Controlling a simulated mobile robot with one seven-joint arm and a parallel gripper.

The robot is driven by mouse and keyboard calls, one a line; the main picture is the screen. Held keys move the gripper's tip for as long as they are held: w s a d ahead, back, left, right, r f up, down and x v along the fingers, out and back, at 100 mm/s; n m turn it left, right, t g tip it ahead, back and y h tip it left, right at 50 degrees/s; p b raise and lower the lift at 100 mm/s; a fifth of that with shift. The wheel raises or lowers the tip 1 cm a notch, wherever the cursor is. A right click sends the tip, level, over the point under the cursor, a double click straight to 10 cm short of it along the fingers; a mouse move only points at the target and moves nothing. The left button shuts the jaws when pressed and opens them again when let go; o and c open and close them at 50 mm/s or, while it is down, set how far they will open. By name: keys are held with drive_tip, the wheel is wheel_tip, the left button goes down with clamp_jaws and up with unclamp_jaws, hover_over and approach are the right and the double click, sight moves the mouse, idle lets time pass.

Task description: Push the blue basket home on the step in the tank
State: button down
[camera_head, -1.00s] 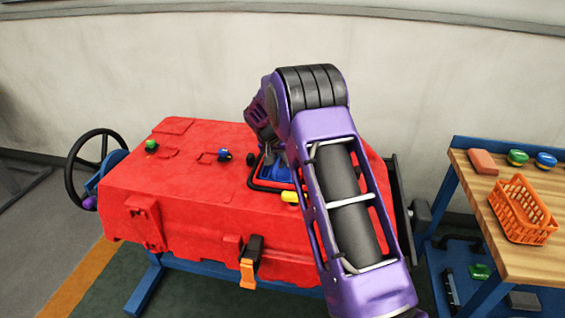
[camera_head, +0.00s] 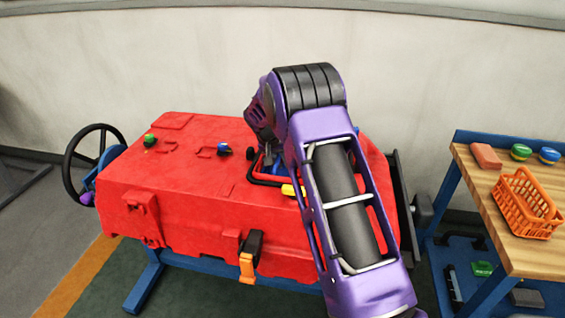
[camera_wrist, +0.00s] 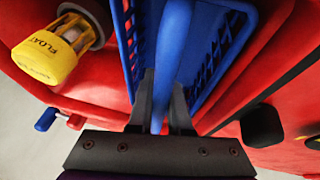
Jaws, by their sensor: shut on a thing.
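The red tank (camera_head: 180,180) fills the middle of the head view, with a black-rimmed opening in its top. The blue basket (camera_wrist: 212,55) shows in the wrist view inside the opening, with slotted walls and a long blue handle (camera_wrist: 172,45). In the head view only a bit of blue shows at the opening, mostly behind my arm. My gripper (camera_wrist: 161,100) is shut on the basket handle, one dark finger on each side. The basket's underside and the step are hidden, so I cannot tell whether they touch.
A yellow cage marked FLOAT (camera_wrist: 52,55) stands left of the basket, close to my gripper. A black latch with an orange tab (camera_head: 248,262) is on the tank's front. A wooden-topped bench (camera_head: 535,258) with an orange basket (camera_head: 525,205) stands at the right.

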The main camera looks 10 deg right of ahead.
drive_tip(key=shift+f, duration=0.15)
drive_tip(key=shift+f+b, duration=0.35)
drive_tip(key=shift+b, duration=0.1)
drive_tip(key=shift+f, duration=0.45)
idle(0.6)
drive_tip(key=shift+r, duration=0.2)
idle(0.4)
drive_tip(key=shift+c, duration=1.7)
unclamp_jaws()
drive_tip(key=shift+f, duration=0.1)
drive_tip(key=shift+d, duration=0.15)
